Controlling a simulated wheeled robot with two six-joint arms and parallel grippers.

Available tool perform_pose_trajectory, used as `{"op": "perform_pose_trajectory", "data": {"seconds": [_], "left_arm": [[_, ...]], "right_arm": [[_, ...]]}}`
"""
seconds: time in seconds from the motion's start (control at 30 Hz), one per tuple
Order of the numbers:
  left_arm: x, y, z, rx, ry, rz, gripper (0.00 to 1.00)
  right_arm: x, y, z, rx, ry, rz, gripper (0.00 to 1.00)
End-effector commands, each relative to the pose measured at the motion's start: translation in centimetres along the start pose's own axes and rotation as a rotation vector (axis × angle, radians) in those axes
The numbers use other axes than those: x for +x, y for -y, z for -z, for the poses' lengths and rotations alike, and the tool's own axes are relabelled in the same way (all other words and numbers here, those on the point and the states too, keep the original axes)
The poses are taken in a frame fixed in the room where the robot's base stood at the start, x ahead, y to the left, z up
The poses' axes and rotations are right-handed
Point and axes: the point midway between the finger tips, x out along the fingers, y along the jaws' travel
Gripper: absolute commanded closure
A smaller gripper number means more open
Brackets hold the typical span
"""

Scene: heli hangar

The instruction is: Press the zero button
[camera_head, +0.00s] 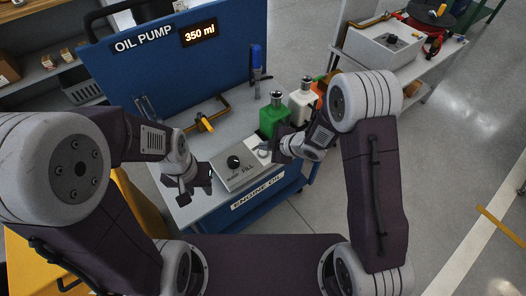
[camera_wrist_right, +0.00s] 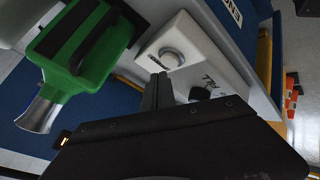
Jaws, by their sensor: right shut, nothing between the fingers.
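A white box (camera_wrist_right: 205,55) in the right wrist view carries a round pale button (camera_wrist_right: 172,60) with a small dark label beside it, too small to read surely. In the head view the white box (camera_head: 257,160) sits at the right end of the grey FILL panel (camera_head: 232,172), partly hidden by my right gripper (camera_head: 272,148). In the right wrist view the right gripper (camera_wrist_right: 160,82) is shut and empty, its tips close to the button; contact cannot be told. My left gripper (camera_head: 195,190) hangs by the panel's left side, and its jaw opening is unclear.
A green bottle (camera_head: 273,115) and a white bottle (camera_head: 301,101) stand close behind my right gripper. The blue oil pump board (camera_head: 180,60) displays 350 ml. A black dial (camera_head: 233,162) is on the panel. A yellow-handled tool (camera_head: 206,122) lies on the cart top.

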Motion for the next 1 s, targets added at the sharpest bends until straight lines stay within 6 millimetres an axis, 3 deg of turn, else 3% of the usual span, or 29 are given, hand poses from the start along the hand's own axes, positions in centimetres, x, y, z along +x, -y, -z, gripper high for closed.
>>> {"op": "perform_pose_trajectory", "data": {"seconds": [1.0], "left_arm": [[0.66,0.01,-0.07,0.000,0.000,0.000,0.64]], "right_arm": [[0.58,0.41,-0.42,0.000,0.000,0.000,1.00]]}}
